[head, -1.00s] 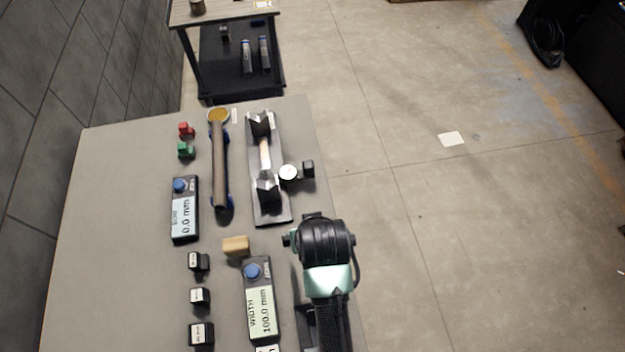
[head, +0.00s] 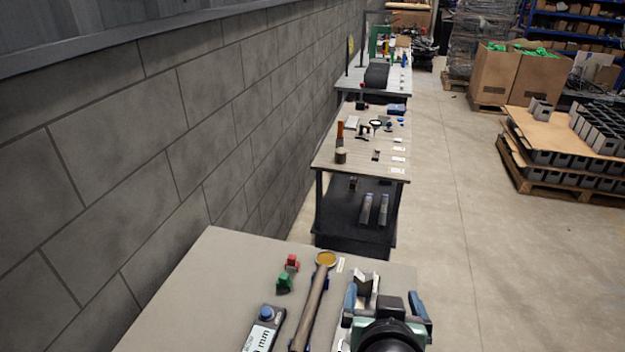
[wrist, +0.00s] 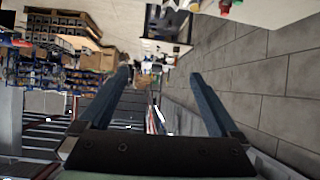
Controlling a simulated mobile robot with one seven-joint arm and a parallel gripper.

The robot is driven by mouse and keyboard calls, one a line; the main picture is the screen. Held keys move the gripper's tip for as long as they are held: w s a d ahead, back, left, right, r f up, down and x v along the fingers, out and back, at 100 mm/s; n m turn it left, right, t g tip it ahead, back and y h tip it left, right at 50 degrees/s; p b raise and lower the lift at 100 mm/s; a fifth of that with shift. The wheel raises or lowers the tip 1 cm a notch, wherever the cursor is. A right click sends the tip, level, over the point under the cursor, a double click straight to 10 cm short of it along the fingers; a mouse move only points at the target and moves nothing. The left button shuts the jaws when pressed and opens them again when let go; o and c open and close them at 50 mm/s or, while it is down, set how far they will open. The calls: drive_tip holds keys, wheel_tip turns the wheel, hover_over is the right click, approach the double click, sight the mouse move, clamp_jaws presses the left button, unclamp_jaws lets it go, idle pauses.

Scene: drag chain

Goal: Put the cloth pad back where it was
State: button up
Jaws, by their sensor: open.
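I cannot make out the cloth pad for certain in either current view. My gripper (head: 384,298) is at the bottom right of the head view, over the right side of the near grey table (head: 205,290). Its blue fingers are spread on both sides of a metal V-block stand (head: 365,284), which is partly hidden by my gripper; I cannot tell whether they touch it. In the wrist view my gripper (wrist: 160,78) is open, with nothing seen between its fingers.
Beyond stands a cluttered table (head: 330,165) with a lower shelf. A block wall (head: 130,150) is left; open floor (head: 470,240) is right.

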drive_tip(key=w+a+r+n+t, duration=0.1)
drive_tip(key=a+r+t, duration=0.3)
drive_tip(key=r, duration=0.9)
drive_tip(key=w+a+r+t, duration=0.15)
drive_tip(key=r+t, duration=0.35)
drive_tip(key=r, duration=0.9)
drive_tip(key=s+a+r+t+y, duration=0.1)
drive_tip(key=s+a+r+t, duration=0.1)
drive_tip(key=s+r, duration=0.3)
drive_tip(key=s+a+r+n+t+y, duration=0.1)
drive_tip(key=s+a+r+t, duration=0.2)
drive_tip(key=r, duration=0.9)
drive_tip(key=s+t, duration=0.2)
drive_tip(key=s, duration=0.1)
drive_tip(key=shift+a+r+y, duration=0.15)
drive_tip(key=shift+y, duration=0.15)
drive_tip(key=shift+w+f+b, duration=0.1)
drive_tip(key=shift+f+b, duration=0.25)
drive_tip(key=shift+f, duration=0.05)
